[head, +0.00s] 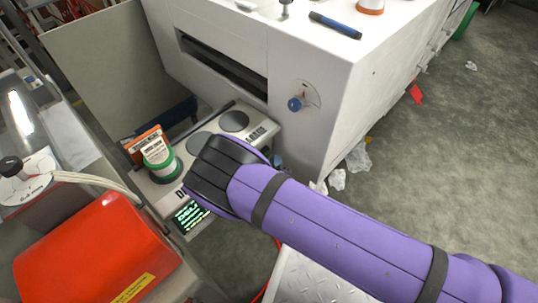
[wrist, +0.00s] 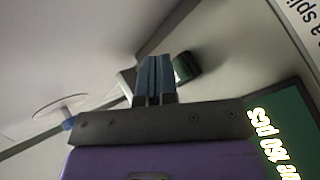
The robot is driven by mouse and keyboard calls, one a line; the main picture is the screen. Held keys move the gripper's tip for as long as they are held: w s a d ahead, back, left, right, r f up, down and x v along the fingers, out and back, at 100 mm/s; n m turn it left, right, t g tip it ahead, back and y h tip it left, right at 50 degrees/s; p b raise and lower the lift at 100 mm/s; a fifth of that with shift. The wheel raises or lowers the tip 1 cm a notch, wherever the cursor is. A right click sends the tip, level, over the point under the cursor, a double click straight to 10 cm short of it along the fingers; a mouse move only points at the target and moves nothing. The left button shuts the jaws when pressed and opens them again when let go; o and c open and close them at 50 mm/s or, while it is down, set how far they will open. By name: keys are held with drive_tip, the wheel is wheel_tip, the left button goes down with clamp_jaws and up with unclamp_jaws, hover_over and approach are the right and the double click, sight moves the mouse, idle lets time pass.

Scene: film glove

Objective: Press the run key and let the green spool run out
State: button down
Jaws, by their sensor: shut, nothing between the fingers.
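The green spool (head: 160,160) stands on a pale panel (head: 262,135) at the left in the head view, with an orange and white printed card behind it. My gripper (head: 208,172) is over the panel, just right of the spool; its fingertips are hidden there by the wrist. In the wrist view my gripper (wrist: 155,72) has its blue-grey fingers shut together and empty. A dark green rounded part (wrist: 186,67) shows just right of the fingertips; I cannot tell whether it is a key or whether they touch. I cannot make out the run key in the head view.
A lit display (head: 190,215) sits at the panel's front, also in the wrist view (wrist: 285,135). Grey discs (head: 233,121) lie behind my gripper. A white cabinet (head: 315,115) with a blue knob (head: 294,104) stands behind. A red cover (head: 95,255) is at front left.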

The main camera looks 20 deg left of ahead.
drive_tip(key=shift+w+a, duration=0.2)
drive_tip(key=shift+a, duration=0.25)
idle(0.9)
drive_tip(key=shift+d, duration=0.1)
drive_tip(key=shift+s+d, duration=0.35)
drive_tip(key=shift+d, duration=0.35)
drive_tip(key=shift+s+d, duration=0.35)
drive_tip(key=shift+d, duration=0.45)
drive_tip(key=shift+s+d, duration=0.3)
drive_tip(key=shift+d, duration=0.45)
drive_tip(key=shift+s+d, duration=0.35)
drive_tip(key=shift+d, duration=0.45)
